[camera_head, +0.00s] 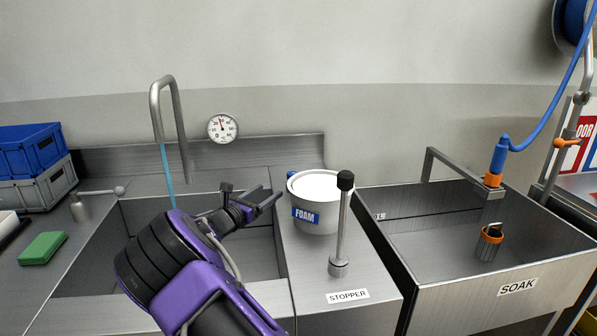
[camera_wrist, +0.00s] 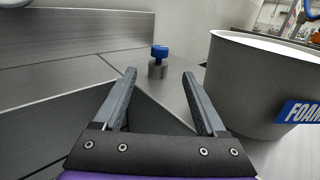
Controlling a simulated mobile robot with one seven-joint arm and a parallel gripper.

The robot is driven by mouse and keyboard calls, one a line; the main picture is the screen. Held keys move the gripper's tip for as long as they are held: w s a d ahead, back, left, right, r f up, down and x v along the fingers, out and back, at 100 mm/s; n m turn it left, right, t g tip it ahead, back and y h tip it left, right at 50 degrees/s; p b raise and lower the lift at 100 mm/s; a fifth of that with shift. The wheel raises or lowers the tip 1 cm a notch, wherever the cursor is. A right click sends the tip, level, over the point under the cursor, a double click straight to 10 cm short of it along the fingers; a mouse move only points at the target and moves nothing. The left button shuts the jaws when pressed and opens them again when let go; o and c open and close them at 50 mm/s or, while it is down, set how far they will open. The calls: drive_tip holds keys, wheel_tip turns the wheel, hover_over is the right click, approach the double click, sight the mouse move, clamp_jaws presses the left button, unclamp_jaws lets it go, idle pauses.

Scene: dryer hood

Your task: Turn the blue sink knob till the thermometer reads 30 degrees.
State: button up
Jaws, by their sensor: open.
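The blue sink knob (camera_wrist: 160,52) sits on a short grey metal stem on the steel ledge behind the sink, in the wrist view. In the head view only a small blue part of it (camera_head: 291,175) shows behind the foam bucket's left rim. My gripper (camera_head: 270,193) is over the right side of the sink. Its fingers are apart and empty (camera_wrist: 160,74), with the knob beyond the tips, about midway between them and not touched. The round white thermometer (camera_head: 222,128) hangs on the wall; its needle points roughly upward, but the numbers are too small to read.
The white foam bucket (camera_head: 316,220) stands close to the right of my gripper and the knob. A black-topped stopper lever (camera_head: 342,220) stands in front of it. The tall curved faucet (camera_head: 176,120) runs a blue stream into the sink, left of my gripper.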

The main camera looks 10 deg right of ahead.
sight(295, 172)
drive_tip(key=b+x, duration=0.1)
drive_tip(key=x, duration=1.6)
drive_tip(key=shift+r, duration=0.1)
clamp_jaws()
